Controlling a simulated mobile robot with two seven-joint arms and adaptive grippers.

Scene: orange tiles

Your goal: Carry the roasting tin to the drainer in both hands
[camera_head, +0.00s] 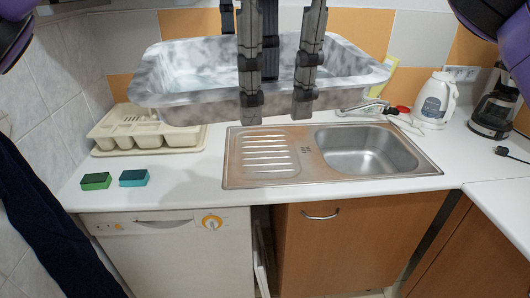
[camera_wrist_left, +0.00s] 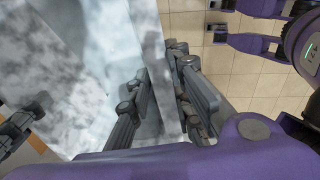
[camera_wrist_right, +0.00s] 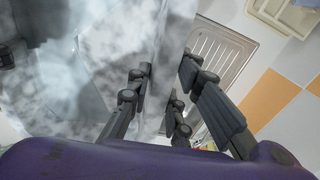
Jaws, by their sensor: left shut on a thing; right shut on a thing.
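The roasting tin (camera_head: 178,96), a large grey mottled pan with sloping walls, hangs roughly level in the air. In the head view it appears above and behind the drainer (camera_head: 262,155), the grooved left part of the steel sink unit. My left gripper (camera_head: 275,95) is shut on its near wall, with fingers on both sides. My right gripper (camera_wrist_right: 158,105) is shut on another wall of the tin in the right wrist view; it is mostly hidden in the head view. The drainer's grooves (camera_wrist_right: 212,55) also show there, and they look bare.
A cream cutlery tray (camera_head: 150,138) stands left of the drainer. A green sponge (camera_head: 96,181) and a blue sponge (camera_head: 134,178) lie before it. The sink bowl (camera_head: 365,150), tap (camera_head: 362,107), white kettle (camera_head: 436,100) and coffee maker (camera_head: 495,105) are to the right.

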